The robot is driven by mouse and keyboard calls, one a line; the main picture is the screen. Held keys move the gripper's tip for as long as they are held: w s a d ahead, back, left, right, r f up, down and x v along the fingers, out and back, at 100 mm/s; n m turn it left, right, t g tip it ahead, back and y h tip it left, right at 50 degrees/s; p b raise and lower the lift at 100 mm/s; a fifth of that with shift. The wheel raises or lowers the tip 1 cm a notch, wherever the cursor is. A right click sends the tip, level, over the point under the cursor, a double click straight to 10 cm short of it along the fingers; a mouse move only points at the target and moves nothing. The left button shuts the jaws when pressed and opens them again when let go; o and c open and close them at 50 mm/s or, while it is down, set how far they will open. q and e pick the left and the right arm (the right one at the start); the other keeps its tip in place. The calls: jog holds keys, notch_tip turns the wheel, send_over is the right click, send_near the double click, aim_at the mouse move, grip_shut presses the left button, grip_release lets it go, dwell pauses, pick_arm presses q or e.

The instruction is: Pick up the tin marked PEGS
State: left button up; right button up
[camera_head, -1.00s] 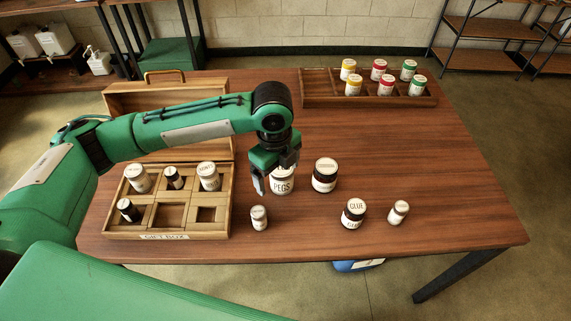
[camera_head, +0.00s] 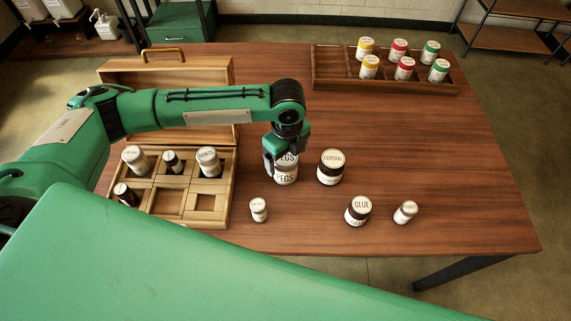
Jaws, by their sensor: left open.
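The tin marked PEGS (camera_head: 287,177) is white and stands upright on the wooden table. Its lid also carries the word PEGS. My left gripper (camera_head: 277,164) is open at the tin, pointing down, with one finger showing at the tin's left side. The other finger is hidden, so I cannot tell whether the tin is between the fingers. My right gripper is not in view.
A small white jar (camera_head: 258,210), a GLUE jar (camera_head: 358,211) and another small jar (camera_head: 405,212) stand nearer. The compartment box (camera_head: 150,216) is left, and a tray of coloured-lid jars (camera_head: 330,85) is behind.

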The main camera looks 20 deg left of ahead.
pick_arm(q)
jog(key=f, duration=0.3)
jog(key=f+p, duration=0.1)
jog(key=f, duration=0.1)
jog(key=shift+w+a+f, duration=0.1)
jog(key=shift+w+a, duration=0.1)
jog(key=shift+a, duration=0.05)
jog(key=c, duration=1.1)
jog(key=shift+c, duration=0.5)
jog(key=shift+r, duration=0.2)
